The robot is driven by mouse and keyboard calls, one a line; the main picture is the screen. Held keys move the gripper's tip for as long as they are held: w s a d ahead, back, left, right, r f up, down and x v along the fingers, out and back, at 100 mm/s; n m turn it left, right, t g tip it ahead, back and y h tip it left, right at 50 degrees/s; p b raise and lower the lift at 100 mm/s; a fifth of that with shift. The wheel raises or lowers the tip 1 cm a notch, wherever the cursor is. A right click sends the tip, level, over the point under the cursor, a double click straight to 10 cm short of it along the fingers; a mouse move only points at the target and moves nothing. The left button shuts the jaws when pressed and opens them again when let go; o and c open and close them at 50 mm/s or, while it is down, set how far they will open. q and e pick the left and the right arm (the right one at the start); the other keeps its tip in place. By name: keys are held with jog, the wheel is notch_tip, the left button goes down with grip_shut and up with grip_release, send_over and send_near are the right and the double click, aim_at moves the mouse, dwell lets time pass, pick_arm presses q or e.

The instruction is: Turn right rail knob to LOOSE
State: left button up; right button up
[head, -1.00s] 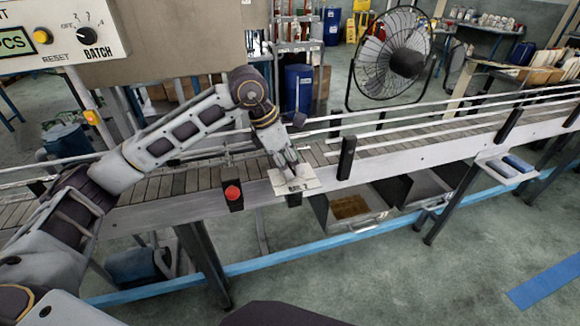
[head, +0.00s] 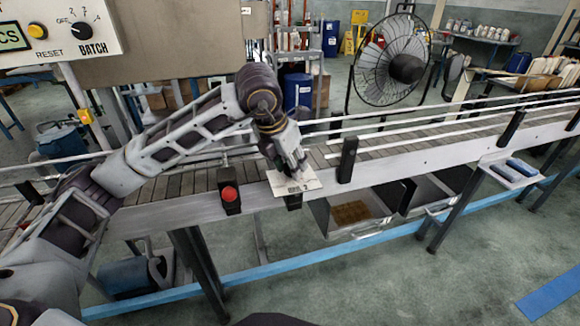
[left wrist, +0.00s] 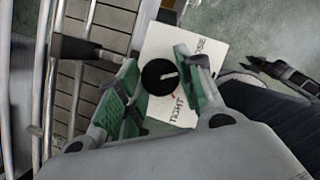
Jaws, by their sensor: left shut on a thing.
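The rail knob (left wrist: 160,77) is round and black with a white pointer line. It sits on a white plate (left wrist: 157,42) marked TIGHT and LOOSE. In the left wrist view the line points right, between the two words. My left gripper (left wrist: 158,82) has its green pads on both sides of the knob and is shut on it. In the head view the plate, marked RAIL 2 (head: 296,188), is on the conveyor's front edge, and my left gripper (head: 287,167) covers the knob. A dark claw-like shape, apparently my right gripper (left wrist: 258,68), shows at the wrist view's right; its jaws are unclear.
The conveyor (head: 200,180) runs across with white guide rails. A red button (head: 229,194) is left of the plate and a black post (head: 348,160) is right of it. Open grey bins (head: 350,232) are below. A fan (head: 393,66) stands behind.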

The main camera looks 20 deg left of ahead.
pick_arm(q)
jog(key=shift+n+y+b, duration=0.4)
jog(key=shift+n+y, duration=0.1)
jog(key=shift+n, duration=0.7)
pick_arm(e)
jog(key=shift+w+a+r, duration=0.35)
jog(key=shift+r, duration=0.25)
jog(key=shift+w+a+r, duration=0.3)
jog(key=shift+w+r, duration=0.05)
jog(key=shift+r, duration=0.25)
pick_arm(q)
jog(key=o, duration=1)
jog(key=shift+v, duration=5.95)
jog(key=shift+s, duration=0.1)
jog(key=shift+f, duration=0.1)
pick_arm(e)
jog(key=shift+s, duration=0.15)
